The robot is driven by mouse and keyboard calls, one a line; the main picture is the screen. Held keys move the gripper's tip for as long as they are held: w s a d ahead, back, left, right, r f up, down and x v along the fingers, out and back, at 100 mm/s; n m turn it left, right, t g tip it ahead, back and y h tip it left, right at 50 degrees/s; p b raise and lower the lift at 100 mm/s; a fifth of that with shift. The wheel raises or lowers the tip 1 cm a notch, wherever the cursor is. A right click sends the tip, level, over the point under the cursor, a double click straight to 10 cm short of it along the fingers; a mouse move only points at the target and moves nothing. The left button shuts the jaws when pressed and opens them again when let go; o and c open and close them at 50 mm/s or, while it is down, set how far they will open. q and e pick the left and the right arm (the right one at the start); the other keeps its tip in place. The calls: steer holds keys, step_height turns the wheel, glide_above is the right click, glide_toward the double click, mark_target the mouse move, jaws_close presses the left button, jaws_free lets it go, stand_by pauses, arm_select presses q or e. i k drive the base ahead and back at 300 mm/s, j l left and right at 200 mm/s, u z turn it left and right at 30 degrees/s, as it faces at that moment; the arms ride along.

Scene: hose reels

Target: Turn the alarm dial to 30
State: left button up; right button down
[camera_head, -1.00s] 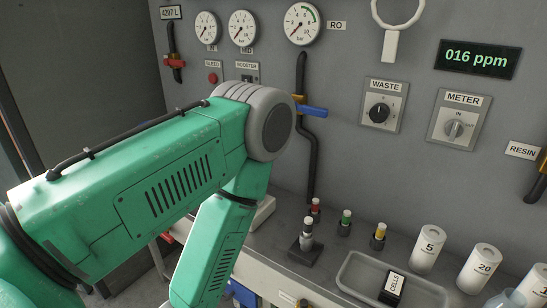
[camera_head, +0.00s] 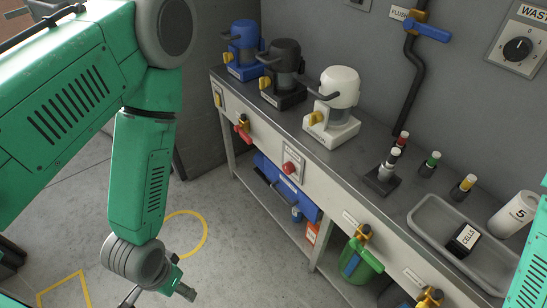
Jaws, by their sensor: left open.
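No dial with a readable alarm label is in view. A black dial (camera_head: 517,49) sits on a plate labelled WASTE on the wall at the upper right, cut by the frame edge. A red knob or button (camera_head: 290,168) is on a pale plate on the bench front; its label is too small to read. My left gripper (camera_head: 160,295) hangs low over the floor at the bottom left, left of the bench and apart from it. It is open, and the frame edge partly cuts it. My right gripper is not in view; green arm parts show at the right edge.
The bench (camera_head: 376,145) carries blue, black and white (camera_head: 338,97) pump-like units, several small capped bottles, a grey tray (camera_head: 436,210) with a CELLS block, and a white cylinder (camera_head: 514,212) marked 5. Valves jut from its front. A green bucket (camera_head: 362,262) stands below. Floor at left is clear.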

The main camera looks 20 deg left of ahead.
mark_target(288, 168)
steer(key=u, duration=0.35)
steer(key=j+z, duration=0.25)
steer(key=z, duration=0.2)
steer(key=j+z, duration=0.25)
steer(key=z, duration=0.25)
steer(key=k+j+z, duration=0.15)
steer(key=z, duration=0.3)
